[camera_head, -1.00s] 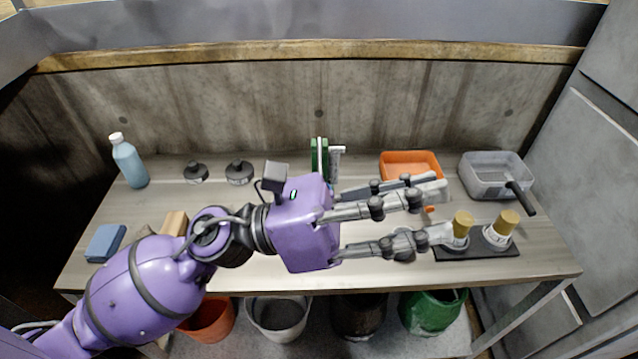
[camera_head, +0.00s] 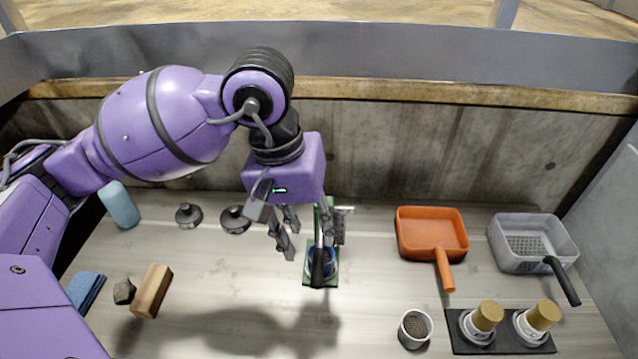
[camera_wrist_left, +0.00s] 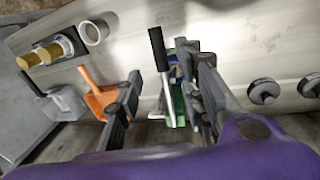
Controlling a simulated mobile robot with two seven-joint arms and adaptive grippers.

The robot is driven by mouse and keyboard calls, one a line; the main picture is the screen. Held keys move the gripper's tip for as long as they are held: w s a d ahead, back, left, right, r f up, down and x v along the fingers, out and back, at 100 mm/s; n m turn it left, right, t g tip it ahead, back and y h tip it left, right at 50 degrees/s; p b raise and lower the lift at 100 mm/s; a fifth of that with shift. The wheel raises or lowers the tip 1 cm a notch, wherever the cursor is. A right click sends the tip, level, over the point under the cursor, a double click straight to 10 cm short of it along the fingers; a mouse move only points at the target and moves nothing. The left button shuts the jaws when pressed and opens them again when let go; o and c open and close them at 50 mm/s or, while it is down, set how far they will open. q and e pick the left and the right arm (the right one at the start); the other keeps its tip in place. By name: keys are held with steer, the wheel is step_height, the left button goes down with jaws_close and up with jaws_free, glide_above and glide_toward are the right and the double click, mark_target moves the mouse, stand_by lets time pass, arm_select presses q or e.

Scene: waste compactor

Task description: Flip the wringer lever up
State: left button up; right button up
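The wringer (camera_head: 334,275) has a green base and stands at the middle of the table. Its lever (camera_head: 317,268) has a black grip and points toward the table's front, over a blue part. In the left wrist view the lever (camera_wrist_left: 158,50) shows its black grip and pale metal shaft, with the green base (camera_wrist_left: 178,108) beside it. My left gripper (camera_head: 288,236) points down just left of and above the wringer. It is open; in the left wrist view the lever appears between its fingers (camera_wrist_left: 160,70), and I see no contact. My right gripper is not in view.
An orange dustpan-like tray (camera_head: 432,213) and a grey strainer tray (camera_head: 505,222) lie to the right. A cup (camera_head: 415,328) and two gold-capped bottles on a black mat (camera_head: 465,342) stand front right. A wooden block (camera_head: 152,291), stone (camera_head: 124,291) and blue sponge (camera_head: 84,290) lie left.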

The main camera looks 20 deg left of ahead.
mark_target(317, 263)
arm_select(q)
steer(key=f, duration=0.3)
steer(key=shift+s+d+f, duration=0.3)
steer(key=shift+s+d, duration=0.1)
steer(key=f, duration=0.3)
steer(key=shift+w+d, duration=0.2)
steer(key=shift+d, duration=0.05)
steer(key=shift+f, duration=0.35)
steer(key=c, duration=0.8)
jaws_close()
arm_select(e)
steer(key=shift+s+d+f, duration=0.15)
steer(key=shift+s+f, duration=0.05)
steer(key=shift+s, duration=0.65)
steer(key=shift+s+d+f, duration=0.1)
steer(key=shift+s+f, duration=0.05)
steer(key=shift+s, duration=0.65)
